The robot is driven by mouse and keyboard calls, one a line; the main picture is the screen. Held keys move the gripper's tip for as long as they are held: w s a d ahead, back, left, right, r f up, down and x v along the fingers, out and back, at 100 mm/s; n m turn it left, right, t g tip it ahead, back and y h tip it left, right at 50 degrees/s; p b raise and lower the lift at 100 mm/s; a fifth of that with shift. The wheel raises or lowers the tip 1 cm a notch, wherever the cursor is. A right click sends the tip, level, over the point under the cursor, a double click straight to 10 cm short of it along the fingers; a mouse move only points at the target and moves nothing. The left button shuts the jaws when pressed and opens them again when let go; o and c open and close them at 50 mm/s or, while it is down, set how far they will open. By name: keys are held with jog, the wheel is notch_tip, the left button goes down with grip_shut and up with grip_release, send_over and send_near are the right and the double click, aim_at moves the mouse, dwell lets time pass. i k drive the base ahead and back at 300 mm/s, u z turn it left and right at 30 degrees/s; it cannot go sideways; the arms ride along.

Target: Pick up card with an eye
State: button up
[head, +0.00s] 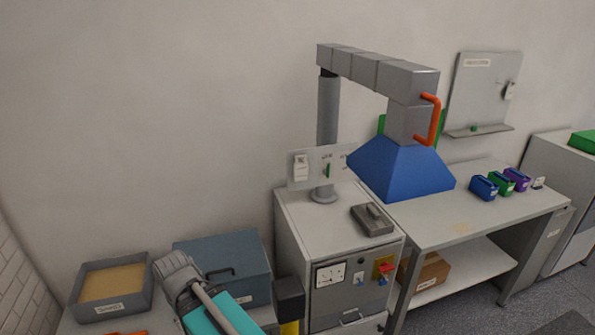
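No card with a clear eye can be made out at this size. A white card (301,167) with dark marks hangs on the small upright panel at the back of the grey cabinet. Another small pale tag (510,90) hangs on the wall board at the right. A small pale item (538,183) lies at the right end of the workbench; I cannot tell what it is. Part of my arm appears at the bottom left, in front of the blue-grey case. I cannot make out my gripper's fingers.
A blue fume hood (400,170) on a jointed grey duct overhangs the workbench (430,228). Blue, green and purple bins (484,188) stand on its right side. The grey cabinet (300,212) carries a dark device (372,219). A tray (76,304) and blue-grey case (240,258) sit left.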

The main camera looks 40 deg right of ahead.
aim_at(300, 169)
jog(key=k, duration=1.6)
jog(key=z, duration=0.9)
jog(key=i, duration=1)
